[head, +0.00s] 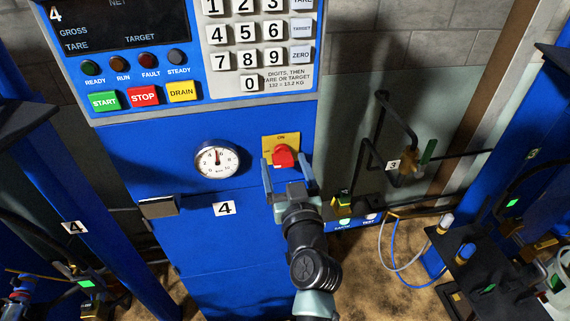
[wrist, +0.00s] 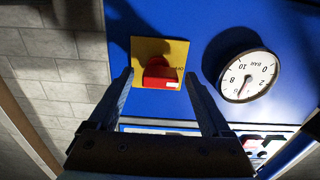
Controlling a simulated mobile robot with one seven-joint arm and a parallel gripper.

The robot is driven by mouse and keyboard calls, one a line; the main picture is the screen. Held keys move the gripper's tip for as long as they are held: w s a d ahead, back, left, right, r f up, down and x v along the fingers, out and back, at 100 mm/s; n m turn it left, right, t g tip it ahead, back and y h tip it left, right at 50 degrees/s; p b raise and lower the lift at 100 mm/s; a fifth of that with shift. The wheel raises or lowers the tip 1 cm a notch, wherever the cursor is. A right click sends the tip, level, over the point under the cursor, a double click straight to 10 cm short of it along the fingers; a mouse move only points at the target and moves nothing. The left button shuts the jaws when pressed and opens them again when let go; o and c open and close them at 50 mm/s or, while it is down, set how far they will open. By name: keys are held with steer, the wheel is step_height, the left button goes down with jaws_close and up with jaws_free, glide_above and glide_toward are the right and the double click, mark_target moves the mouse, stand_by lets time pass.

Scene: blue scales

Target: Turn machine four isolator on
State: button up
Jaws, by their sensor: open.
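The isolator is a red rotary knob (head: 284,156) on a yellow plate (head: 281,138) marked ON at its top edge, on the blue front of machine four. A white number 4 label (head: 223,208) sits lower left of it. My gripper (head: 286,166) is open, its two fingers pointing at the knob, one to each side of it in the picture. In the wrist view the knob (wrist: 159,73) shows between the fingertips of my gripper (wrist: 158,76), with no clear contact. A white mark shows on the knob's edge. I cannot tell its exact turn angle.
A round pressure gauge (head: 217,159) is left of the isolator. Above are START (head: 104,101), STOP (head: 144,96) and DRAIN (head: 183,92) buttons and a keypad (head: 246,45). A small grey box (head: 159,207) juts out lower left. Black pipes and a green-handled valve (head: 428,152) stand right.

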jaws_close()
stand_by(0.4)
steer(key=m, duration=0.4)
steer(key=shift+b, duration=0.3)
steer(key=m, duration=0.5)
steer(key=shift+r, duration=0.1)
steer(key=m+p, duration=0.1)
steer(key=m, duration=0.3)
steer(key=shift+m, duration=0.3)
steer(key=shift+d+m+p, duration=0.15)
steer(key=shift+m+p, duration=0.55)
steer(key=shift+m, duration=1.4)
